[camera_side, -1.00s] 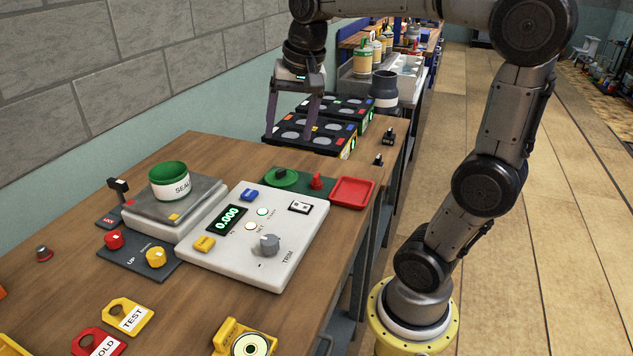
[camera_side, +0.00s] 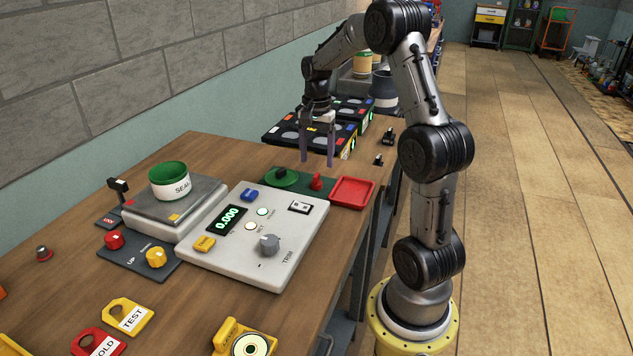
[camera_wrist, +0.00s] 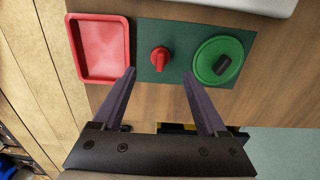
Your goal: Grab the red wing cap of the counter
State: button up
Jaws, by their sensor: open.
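The white scale console (camera_side: 255,235) with buttons and a grey trim knob lies in front of the mat. A weighing plate with a green-and-white cup (camera_side: 170,183) stands left. Black boxes with round grey pads (camera_side: 350,135) sit behind my gripper.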

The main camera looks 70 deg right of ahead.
aim_at(316, 175)
jog(key=shift+a+f, duration=0.1)
jog(key=shift+f, duration=3.2)
grip_shut()
